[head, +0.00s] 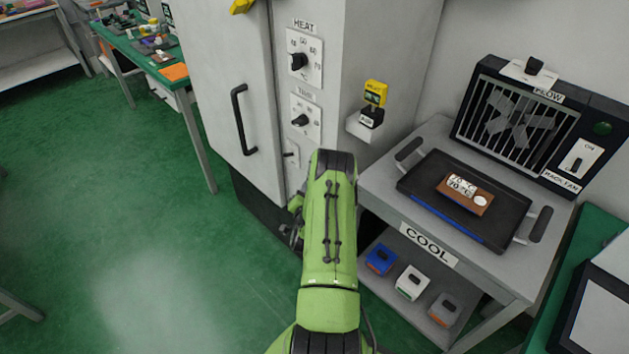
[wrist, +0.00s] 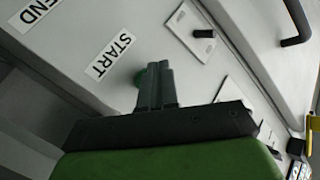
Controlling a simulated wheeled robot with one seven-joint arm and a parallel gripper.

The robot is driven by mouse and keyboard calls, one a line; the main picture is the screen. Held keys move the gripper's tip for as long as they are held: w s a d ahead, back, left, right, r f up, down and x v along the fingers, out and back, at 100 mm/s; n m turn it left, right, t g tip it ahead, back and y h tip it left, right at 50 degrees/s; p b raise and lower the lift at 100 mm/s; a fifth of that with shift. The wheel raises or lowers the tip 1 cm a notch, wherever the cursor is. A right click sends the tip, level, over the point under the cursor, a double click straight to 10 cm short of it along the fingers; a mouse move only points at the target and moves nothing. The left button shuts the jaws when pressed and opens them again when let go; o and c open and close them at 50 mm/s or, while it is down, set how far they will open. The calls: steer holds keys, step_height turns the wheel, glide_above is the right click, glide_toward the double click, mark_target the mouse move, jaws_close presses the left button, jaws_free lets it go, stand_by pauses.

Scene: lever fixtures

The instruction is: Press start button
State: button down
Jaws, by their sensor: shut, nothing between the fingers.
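The START label (wrist: 112,56) is on the grey cabinet front in the wrist view. Beside it is a round green button (wrist: 139,77), partly hidden behind my fingertips. My gripper (wrist: 156,68) is shut and empty, its two dark fingers together right at the button. I cannot tell whether the fingertips touch it or whether it is pushed in. In the head view my green arm covers the lower cabinet front, so the button and fingertips are hidden there.
The grey cabinet (head: 218,80) has a HEAT dial (head: 298,61), a second dial (head: 300,121) below and a black door handle (head: 242,120). A small plate (wrist: 192,32) is near the button. A COOL table (head: 385,195) with a tray (head: 415,186) stands at right. Green floor is free at left.

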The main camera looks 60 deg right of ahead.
stand_by(0.8)
steer(key=shift+d+b, duration=0.35)
steer(key=shift+d, duration=0.1)
steer(key=shift+s+d+b, duration=0.2)
steer(key=shift+d+b, duration=0.25)
steer(key=shift+d, duration=0.1)
stand_by(0.5)
steer(key=shift+a, duration=0.1)
steer(key=shift+w+a+p, duration=0.2)
steer(key=shift+a+p, duration=0.25)
steer(key=shift+a, duration=0.4)
steer(key=a+p, duration=0.1)
steer(key=a, duration=0.1)
steer(key=w+a+p, duration=0.1)
steer(key=a, duration=0.2)
stand_by(0.9)
